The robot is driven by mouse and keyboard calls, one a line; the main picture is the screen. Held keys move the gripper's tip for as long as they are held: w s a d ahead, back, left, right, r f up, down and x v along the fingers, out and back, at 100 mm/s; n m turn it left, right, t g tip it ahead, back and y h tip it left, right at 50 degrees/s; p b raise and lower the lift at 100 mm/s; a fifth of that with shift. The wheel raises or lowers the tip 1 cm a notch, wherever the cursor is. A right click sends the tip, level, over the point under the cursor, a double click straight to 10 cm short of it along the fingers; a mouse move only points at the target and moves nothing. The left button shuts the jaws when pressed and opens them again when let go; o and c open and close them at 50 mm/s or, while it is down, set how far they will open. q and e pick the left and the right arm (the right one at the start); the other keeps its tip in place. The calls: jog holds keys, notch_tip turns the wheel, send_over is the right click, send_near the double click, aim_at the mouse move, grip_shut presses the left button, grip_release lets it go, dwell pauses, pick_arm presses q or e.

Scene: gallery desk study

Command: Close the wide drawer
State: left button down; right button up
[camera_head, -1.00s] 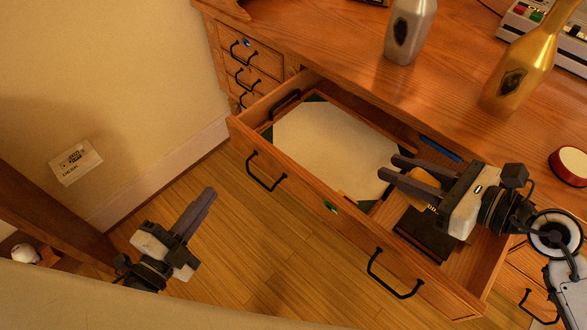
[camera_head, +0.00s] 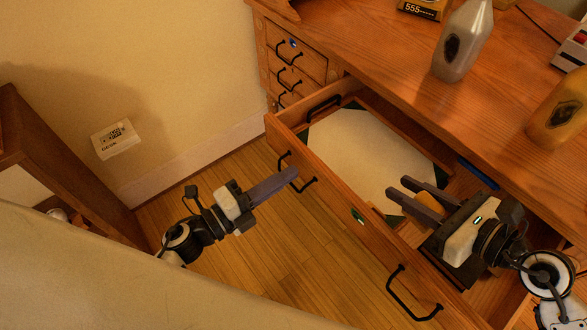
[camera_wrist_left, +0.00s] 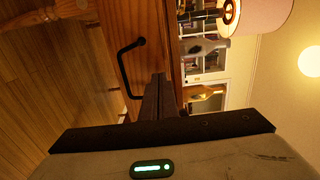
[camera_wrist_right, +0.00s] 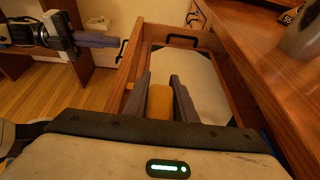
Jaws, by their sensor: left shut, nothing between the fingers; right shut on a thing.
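The wide wooden drawer (camera_head: 333,200) is pulled open from the desk, with black handles (camera_head: 411,296) on its front. My left gripper (camera_head: 294,173) is shut and empty, its fingertips close to the drawer front by the left handle. In the left wrist view the fingers (camera_wrist_left: 159,80) point at the drawer front beside the handle (camera_wrist_left: 124,65); I cannot tell whether they touch. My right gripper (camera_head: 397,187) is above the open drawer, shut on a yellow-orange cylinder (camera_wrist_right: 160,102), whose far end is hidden.
A pale sheet (camera_head: 370,160) and a dark item lie in the drawer. A silver bottle (camera_head: 462,45) and gold bottle (camera_head: 560,112) stand on the desktop (camera_head: 400,65). Small drawers (camera_head: 290,65) are at the left. Wooden floor (camera_head: 270,255) is clear before the drawer.

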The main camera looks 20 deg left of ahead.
pick_arm(q)
jog(key=shift+x, duration=1.25)
